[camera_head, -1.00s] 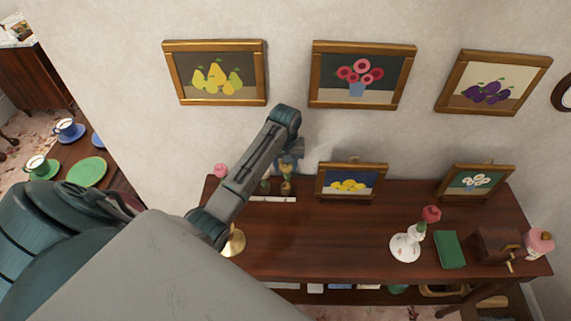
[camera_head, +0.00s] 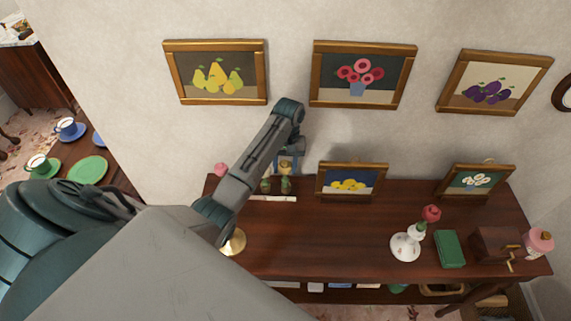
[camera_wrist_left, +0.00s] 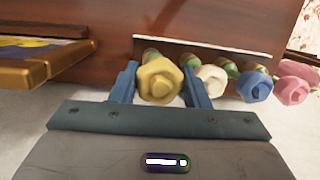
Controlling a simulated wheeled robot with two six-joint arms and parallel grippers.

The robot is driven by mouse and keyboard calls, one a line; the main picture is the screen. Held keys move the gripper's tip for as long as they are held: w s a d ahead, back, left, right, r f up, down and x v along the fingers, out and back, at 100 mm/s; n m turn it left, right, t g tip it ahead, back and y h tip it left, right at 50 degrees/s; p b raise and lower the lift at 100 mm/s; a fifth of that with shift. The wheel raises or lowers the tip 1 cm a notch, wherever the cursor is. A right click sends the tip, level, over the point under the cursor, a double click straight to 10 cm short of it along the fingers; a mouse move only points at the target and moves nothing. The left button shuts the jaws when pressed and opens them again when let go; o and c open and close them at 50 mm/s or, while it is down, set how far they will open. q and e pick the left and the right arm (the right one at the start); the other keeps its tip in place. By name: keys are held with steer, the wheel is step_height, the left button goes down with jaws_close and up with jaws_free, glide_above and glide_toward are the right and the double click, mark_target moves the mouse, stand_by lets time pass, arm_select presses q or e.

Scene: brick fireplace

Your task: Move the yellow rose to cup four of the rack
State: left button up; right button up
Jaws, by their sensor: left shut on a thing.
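In the head view my left gripper (camera_head: 287,163) is at the back of the table, in front of the wall. It is shut on the yellow rose (camera_head: 286,168). The wrist view shows the yellow rose (camera_wrist_left: 158,80) between the blue fingers (camera_wrist_left: 160,84), over the end of the rack nearest the small painting. Whether its stem is inside a cup cannot be told. The rack (camera_wrist_left: 215,48) has a white front strip (camera_head: 272,198). A white rose (camera_wrist_left: 211,78), a blue rose (camera_wrist_left: 254,84) and a pink rose (camera_wrist_left: 293,90) stand along it. My arm hides part of the rack in the head view.
A small lemon painting (camera_head: 350,182) stands right of the rack. A white vase (camera_head: 405,246) with a red flower (camera_head: 431,213), a green book (camera_head: 450,249) and a wooden box (camera_head: 495,245) are at the right. The table's middle (camera_head: 320,240) is clear.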

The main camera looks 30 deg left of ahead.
arm_select(q)
steer(key=shift+w, duration=0.15)
stand_by(0.6)
steer(key=shift+w+a, duration=0.1)
steer(key=shift+w, duration=0.2)
steer(key=shift+f, duration=0.25)
stand_by(0.7)
steer(key=shift+f, duration=1.45)
steer(key=o, duration=1.2)
